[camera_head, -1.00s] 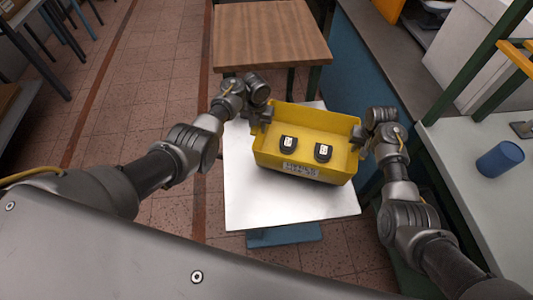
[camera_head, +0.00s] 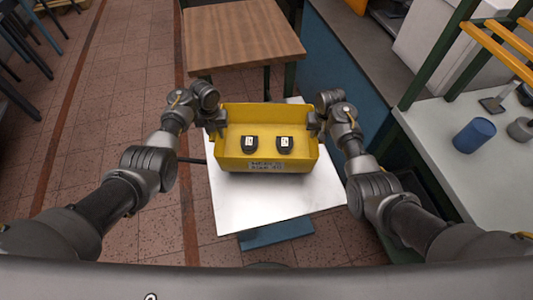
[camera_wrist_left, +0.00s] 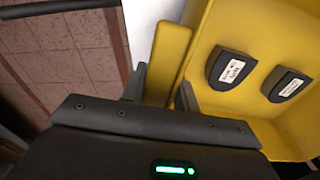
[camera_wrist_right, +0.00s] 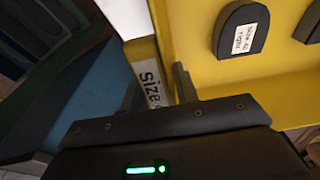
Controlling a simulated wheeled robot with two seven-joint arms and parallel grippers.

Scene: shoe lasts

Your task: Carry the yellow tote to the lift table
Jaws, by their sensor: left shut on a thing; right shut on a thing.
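The yellow tote (camera_head: 266,165) is in the middle of the head view, over the white top of the lift table (camera_head: 270,200). I cannot tell whether it touches that top. Two dark shoe-last pieces with white labels, a left one (camera_head: 249,144) and a right one (camera_head: 284,145), lie inside it. My left gripper (camera_head: 220,124) is shut on the tote's left end wall, which also shows in the left wrist view (camera_wrist_left: 168,60). My right gripper (camera_head: 313,125) is shut on the right end wall; a "Size" label (camera_wrist_right: 151,86) shows there in the right wrist view.
A wooden-topped table (camera_head: 243,35) stands just behind. At the right is a grey bench (camera_head: 450,140) with a blue cup (camera_head: 474,135) and a green frame with yellow rails (camera_head: 497,45). Tiled floor (camera_head: 120,110) is open at the left.

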